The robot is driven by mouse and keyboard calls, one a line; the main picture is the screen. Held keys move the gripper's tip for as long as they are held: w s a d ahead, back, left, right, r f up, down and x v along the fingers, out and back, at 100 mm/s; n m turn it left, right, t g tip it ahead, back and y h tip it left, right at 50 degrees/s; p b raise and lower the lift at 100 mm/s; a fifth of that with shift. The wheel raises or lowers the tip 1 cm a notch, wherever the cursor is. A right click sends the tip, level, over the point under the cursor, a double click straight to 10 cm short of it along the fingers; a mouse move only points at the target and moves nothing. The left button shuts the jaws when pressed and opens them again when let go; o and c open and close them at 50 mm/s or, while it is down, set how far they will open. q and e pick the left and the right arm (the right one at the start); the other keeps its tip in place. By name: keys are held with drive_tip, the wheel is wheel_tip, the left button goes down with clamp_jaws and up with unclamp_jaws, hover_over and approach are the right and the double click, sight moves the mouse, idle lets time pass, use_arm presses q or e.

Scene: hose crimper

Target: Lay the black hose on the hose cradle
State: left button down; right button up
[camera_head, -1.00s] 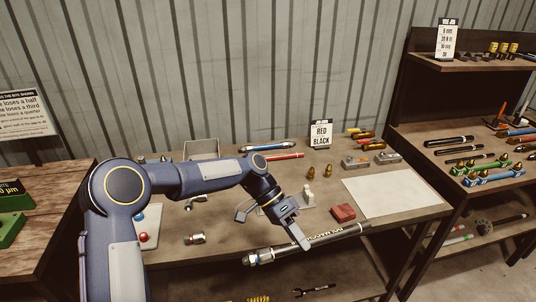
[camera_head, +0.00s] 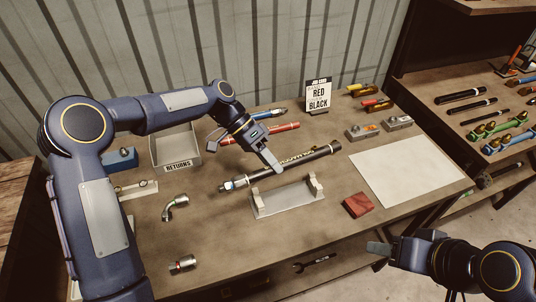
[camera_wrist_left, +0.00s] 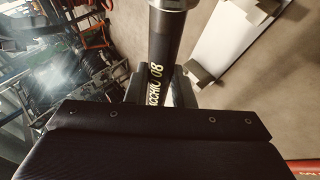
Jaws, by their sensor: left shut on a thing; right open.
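My left gripper (camera_head: 272,161) is shut on the black hose (camera_head: 318,155) about its middle. The hose has a metal fitting at its left end and pale lettering along it; it also shows in the left wrist view (camera_wrist_left: 163,50). The hose cradle (camera_head: 285,199), a light grey plate with two pale upright supports, stands on the bench just in front of the hose. The hose is behind the cradle in the head view, not on its supports; its height above the bench is hard to tell. My right gripper (camera_head: 384,250) is open and empty at the lower right, off the bench's front edge.
A red block (camera_head: 357,204) lies right of the cradle, with a white sheet (camera_head: 405,178) beyond it. A grey returns bin (camera_head: 175,150), a red hose (camera_head: 283,127) and a job card (camera_head: 318,95) are behind. Metal fittings (camera_head: 176,206) lie at the left.

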use_arm(q)
drive_tip(key=shift+s+d+r, duration=0.1)
drive_tip(key=shift+s, duration=0.05)
drive_tip(key=shift+a, duration=0.2)
drive_tip(key=shift+f+b, duration=2.8)
drive_tip(key=shift+f, duration=1)
drive_tip(key=shift+f+b, duration=0.85)
drive_tip(key=shift+f, duration=0.25)
drive_tip(key=c, duration=1.2)
unclamp_jaws()
drive_tip(key=shift+o, duration=0.2)
